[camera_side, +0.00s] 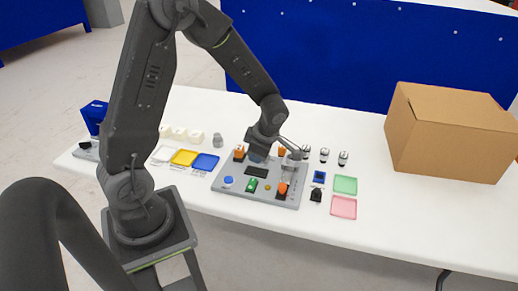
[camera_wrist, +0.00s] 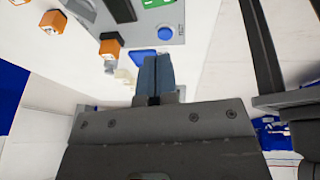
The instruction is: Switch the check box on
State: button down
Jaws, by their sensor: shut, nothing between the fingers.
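A grey control panel (camera_side: 238,183), which I take to be the check box, lies on the white table. It carries a blue round button (camera_side: 228,181), a green switch (camera_side: 252,185), a small yellow button (camera_side: 267,188), a dark display (camera_side: 256,171) and orange parts, one at the front right (camera_side: 282,187). My gripper (camera_side: 258,156) is shut and empty over the panel's back edge. In the wrist view, the shut fingers (camera_wrist: 154,72) show below the blue button (camera_wrist: 165,33) and an orange part (camera_wrist: 110,45). I cannot tell any switch's setting or whether the fingertips touch anything.
Yellow (camera_side: 184,157) and blue (camera_side: 206,162) trays lie left of the panel. Green (camera_side: 345,184) and pink (camera_side: 343,207) trays lie right. A cardboard box (camera_side: 450,135) stands at the right. Small black-and-white items (camera_side: 324,155) stand behind. The table's front right is clear.

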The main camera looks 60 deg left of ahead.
jog(key=shift+v, duration=1.65)
jog(key=shift+s, duration=0.1)
